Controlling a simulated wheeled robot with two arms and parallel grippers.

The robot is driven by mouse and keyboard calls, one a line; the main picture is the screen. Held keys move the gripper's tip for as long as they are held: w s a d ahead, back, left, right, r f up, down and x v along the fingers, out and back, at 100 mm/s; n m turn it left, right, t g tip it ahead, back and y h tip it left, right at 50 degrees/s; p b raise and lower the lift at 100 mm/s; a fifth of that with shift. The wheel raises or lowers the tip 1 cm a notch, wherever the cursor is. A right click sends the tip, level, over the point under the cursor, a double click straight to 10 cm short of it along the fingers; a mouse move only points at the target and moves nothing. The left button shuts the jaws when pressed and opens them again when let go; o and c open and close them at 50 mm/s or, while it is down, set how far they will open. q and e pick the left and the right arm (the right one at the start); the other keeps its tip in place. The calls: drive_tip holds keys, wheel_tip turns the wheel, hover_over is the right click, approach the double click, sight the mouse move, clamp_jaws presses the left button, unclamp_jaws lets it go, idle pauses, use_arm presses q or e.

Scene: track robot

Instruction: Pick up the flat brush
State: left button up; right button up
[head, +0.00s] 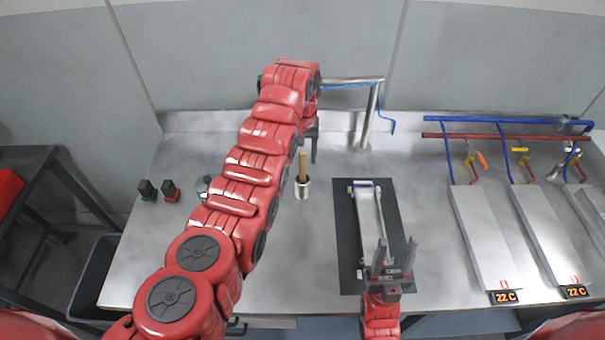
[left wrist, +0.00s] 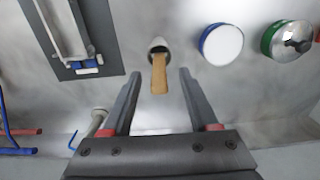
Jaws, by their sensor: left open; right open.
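The flat brush (head: 302,162) stands upright in a small metal cup (head: 302,193), with its tan wooden handle up and its lower end hidden inside. My left gripper (head: 309,157) hangs over the table beside the handle, partly hidden by its own arm. In the left wrist view, the brush handle (left wrist: 160,76) shows between the two fingertips of the open left gripper (left wrist: 160,73), with gaps on both sides. Whether it is between them in depth I cannot tell. My right gripper (head: 395,252) is open and empty near the front of the dark mat.
A dark mat (head: 347,262) with a metal device (head: 369,218) lies right of the cup. A metal post with a bent arm (head: 371,118) stands behind. Tilted metal trays (head: 486,240) fill the right side. Round containers with blue (left wrist: 221,45) and green (left wrist: 288,40) rims stand near the cup.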

sight(303, 182)
use_arm(q)
drive_tip(key=shift+w+f+p, duration=0.2)
drive_tip(key=shift+f+p, duration=0.4)
drive_tip(key=shift+f, duration=1.15)
clamp_jaws()
